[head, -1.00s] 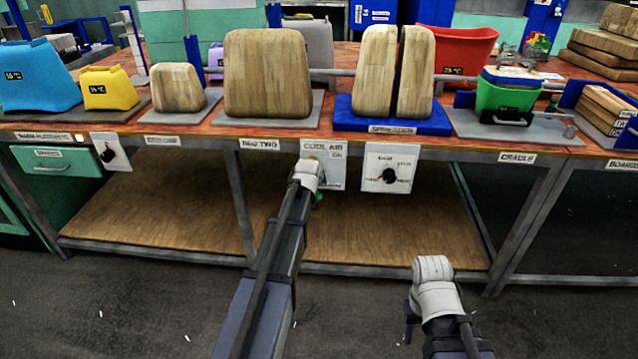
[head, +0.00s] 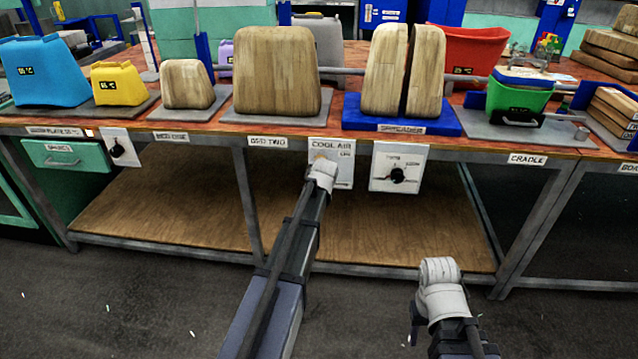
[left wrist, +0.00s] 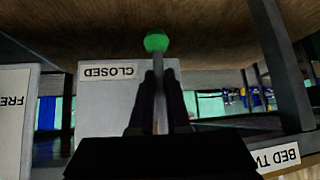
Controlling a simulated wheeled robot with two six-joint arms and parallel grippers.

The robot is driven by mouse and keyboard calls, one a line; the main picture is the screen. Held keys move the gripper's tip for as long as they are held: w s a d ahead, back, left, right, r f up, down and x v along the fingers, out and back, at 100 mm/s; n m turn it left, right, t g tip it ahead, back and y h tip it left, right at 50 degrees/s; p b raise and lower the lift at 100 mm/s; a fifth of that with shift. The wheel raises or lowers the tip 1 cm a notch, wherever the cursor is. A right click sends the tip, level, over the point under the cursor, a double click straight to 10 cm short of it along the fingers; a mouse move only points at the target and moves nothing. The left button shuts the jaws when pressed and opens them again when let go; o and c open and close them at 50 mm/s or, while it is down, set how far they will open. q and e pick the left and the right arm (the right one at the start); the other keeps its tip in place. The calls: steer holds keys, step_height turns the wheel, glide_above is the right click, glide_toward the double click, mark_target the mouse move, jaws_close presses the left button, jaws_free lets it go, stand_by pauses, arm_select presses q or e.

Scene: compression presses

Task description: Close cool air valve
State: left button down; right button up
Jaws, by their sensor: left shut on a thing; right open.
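The cool air panel (head: 343,176) is a white plate on the front of the bench, labelled COOL AIR at its top. In the left wrist view, which shows it upside down, its CLOSED label (left wrist: 111,72) is beside the valve lever. The lever has a thin stem and a green ball (left wrist: 157,42) at its end. My left gripper (left wrist: 163,85) has its two dark fingers shut on the stem, with the ball beyond the fingertips. In the head view my left wrist covers the lever. My right gripper (head: 413,328) is low in front of the bench, mostly hidden, open and away from the panel.
A white dial panel (head: 400,168) with a black knob is close to the right of the cool air panel. The bench edge and lower shelf (head: 400,247) lie around my left arm. Wooden blocks (head: 276,72) stand on the bench top. The floor in front is clear.

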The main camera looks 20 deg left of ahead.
arm_select(q)
steer(key=c, duration=0.9)
jaws_free()
steer(key=shift+s+r, duration=0.1)
steer(key=p+v, duration=0.5)
steer(key=v, duration=0.2)
steer(key=shift+s+r, duration=0.2)
steer(key=shift+d, duration=0.1)
steer(key=s+d+r+m+g+h+p, duration=0.1)
steer(key=s+d+r+m+g+p, duration=0.1)
steer(key=s+d+r+p, duration=0.3)
steer(key=s+d+r+m+g+h+p, duration=0.1)
steer(key=s+d+r+m+g+p, duration=0.2)
steer(key=s+d+r+p, duration=0.3)
steer(key=s+d+r+m+g+h+p, duration=0.1)
steer(key=s+d+r+m+g+p, duration=0.2)
steer(key=s+d+p, duration=1)
steer(key=s+d+r+m, duration=0.1)
steer(key=s+d+r, duration=0.1)
steer(key=s, duration=0.4)
steer(key=shift+s+d+r, duration=0.2)
steer(key=shift+s+r, duration=0.2)
steer(key=shift+r, duration=0.25)
